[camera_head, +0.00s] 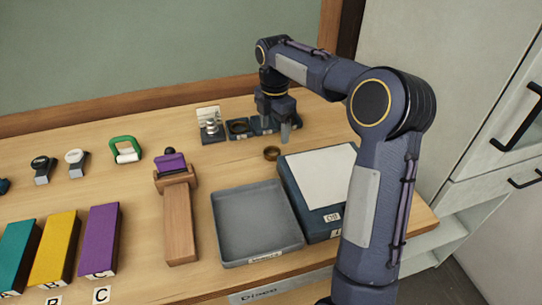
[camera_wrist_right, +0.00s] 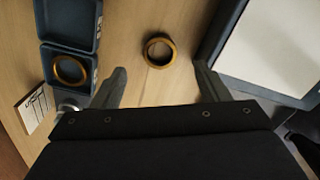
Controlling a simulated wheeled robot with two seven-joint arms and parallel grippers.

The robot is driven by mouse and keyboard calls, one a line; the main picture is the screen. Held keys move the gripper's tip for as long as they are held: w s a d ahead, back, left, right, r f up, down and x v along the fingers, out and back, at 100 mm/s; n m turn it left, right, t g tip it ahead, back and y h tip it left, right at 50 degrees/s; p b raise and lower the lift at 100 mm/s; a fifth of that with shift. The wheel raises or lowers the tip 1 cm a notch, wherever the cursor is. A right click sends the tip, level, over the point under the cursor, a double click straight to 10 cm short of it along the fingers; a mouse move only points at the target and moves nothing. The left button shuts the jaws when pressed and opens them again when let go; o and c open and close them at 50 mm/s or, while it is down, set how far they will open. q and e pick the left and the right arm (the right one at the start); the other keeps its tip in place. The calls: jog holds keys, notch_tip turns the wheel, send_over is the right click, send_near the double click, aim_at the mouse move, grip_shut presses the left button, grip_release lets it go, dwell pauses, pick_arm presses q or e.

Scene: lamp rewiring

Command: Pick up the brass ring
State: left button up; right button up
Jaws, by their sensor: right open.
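A small brass ring (camera_head: 271,158) lies flat on the wooden table, just left of the dark blue box with the white top. In the right wrist view the ring (camera_wrist_right: 149,50) lies beyond the fingertips, roughly centred between them. A second brass-coloured ring (camera_wrist_right: 57,69) sits in a small open blue box (camera_wrist_right: 70,30). My right gripper (camera_head: 275,124) is open and empty, behind and above the loose ring, with its fingers pointing down. It also shows in the right wrist view (camera_wrist_right: 160,74), with the fingers wide apart. My left gripper is not in view.
The dark blue box (camera_head: 295,190) with a white top (camera_head: 318,178) and a grey tray (camera_head: 240,220) stand in front of the ring. Small blue boxes (camera_head: 238,136) and a white card are close behind. A wooden stand (camera_head: 180,220) is left. Bare table lies left of the ring.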

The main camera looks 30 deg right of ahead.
aim_at(272, 155)
jog(key=f, duration=0.7)
jog(key=shift+a, duration=0.35)
jog(key=shift+c, duration=0.2)
jog(key=c, duration=1)
